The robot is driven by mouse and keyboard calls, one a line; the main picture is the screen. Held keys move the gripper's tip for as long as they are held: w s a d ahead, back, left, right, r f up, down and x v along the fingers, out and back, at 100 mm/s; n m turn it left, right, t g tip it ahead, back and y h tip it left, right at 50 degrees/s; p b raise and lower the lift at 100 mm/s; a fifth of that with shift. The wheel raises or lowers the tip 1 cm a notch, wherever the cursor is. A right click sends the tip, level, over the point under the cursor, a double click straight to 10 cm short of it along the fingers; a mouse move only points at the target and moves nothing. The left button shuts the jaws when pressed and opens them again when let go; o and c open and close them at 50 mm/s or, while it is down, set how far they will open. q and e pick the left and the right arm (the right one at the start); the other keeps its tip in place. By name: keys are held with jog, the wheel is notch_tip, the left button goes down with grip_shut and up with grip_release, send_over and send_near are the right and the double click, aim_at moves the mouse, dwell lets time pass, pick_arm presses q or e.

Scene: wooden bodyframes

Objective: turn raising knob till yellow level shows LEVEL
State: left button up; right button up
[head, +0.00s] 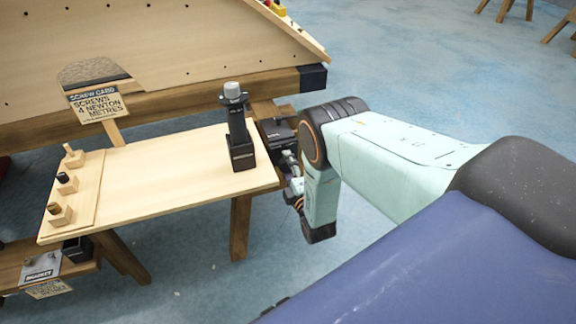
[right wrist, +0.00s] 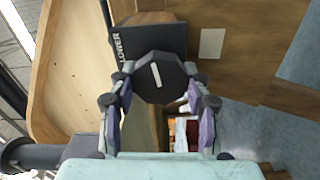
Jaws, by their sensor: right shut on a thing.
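The dark faceted knob (right wrist: 160,88) with a white pointer line shows in the right wrist view, in front of a black block (right wrist: 150,42) lettered "LOWER". My right gripper (right wrist: 158,98) has one finger on each side of the knob and is shut on it. The pointer line stands nearly upright, slightly tilted. In the head view my right gripper (head: 291,172) is partly hidden by my own arm, beside the black block (head: 276,135) under the bench frame. The knob is not clear there. I cannot make out the yellow level or its reading. My left gripper is not in view.
A wooden shelf (head: 165,185) holds a black upright device (head: 239,140) with a grey top, close to my right gripper. Small wooden blocks with pegs stand at its left end. A screw card (head: 97,103) hangs behind. Blue floor is open at the right.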

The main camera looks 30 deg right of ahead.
dwell(0.3)
jog(key=o, duration=1.2)
jog(key=shift+c, duration=0.2)
jog(key=v, duration=1.2)
